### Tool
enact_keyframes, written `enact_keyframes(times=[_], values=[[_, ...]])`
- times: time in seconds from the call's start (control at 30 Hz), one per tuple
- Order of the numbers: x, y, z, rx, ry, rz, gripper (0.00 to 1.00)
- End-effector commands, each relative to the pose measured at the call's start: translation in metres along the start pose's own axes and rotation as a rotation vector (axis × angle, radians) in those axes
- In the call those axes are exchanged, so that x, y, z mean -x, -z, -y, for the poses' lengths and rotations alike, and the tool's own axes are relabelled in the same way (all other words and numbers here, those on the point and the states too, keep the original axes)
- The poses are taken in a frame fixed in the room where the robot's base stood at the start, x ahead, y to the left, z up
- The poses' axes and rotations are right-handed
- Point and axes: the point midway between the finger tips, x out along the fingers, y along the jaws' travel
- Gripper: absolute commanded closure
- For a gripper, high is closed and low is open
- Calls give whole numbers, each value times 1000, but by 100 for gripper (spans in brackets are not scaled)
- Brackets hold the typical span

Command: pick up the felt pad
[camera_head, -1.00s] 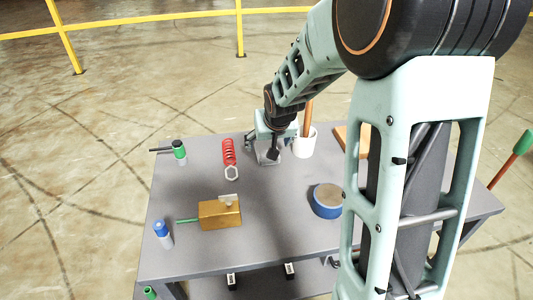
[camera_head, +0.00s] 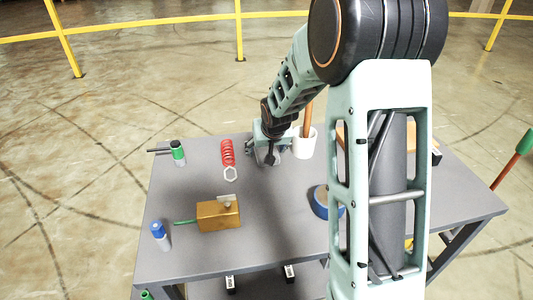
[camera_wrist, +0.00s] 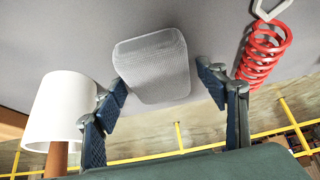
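The felt pad (camera_wrist: 152,66) is a light grey, rounded rectangular piece with a fine texture. In the wrist view it lies on the grey table, ahead of and between my gripper's two fingers. My gripper (camera_wrist: 165,95) is open, with its blue-padded fingertips spread apart and nothing visible held between them. In the head view my gripper (camera_head: 267,150) is low over the far part of the table and mostly hides the pad. I cannot tell whether either finger touches the pad.
A white cup (camera_head: 305,146) with a wooden handle stands close right of my gripper. The table's middle is clear.

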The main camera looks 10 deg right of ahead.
Motion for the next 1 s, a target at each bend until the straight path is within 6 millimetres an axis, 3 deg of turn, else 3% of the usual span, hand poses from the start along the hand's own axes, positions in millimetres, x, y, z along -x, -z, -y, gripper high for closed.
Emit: enact_keyframes(times=[0.03, 0.33, 0.77, 0.9, 1.0], values=[[0, 0, 0, 0, 0, 0, 42], [0, 0, 0, 0, 0, 0, 74], [12, 8, 0, -2, -1, -3, 74], [31, 21, -1, -2, 0, -4, 74], [52, 17, -4, -2, -2, -4, 74]])
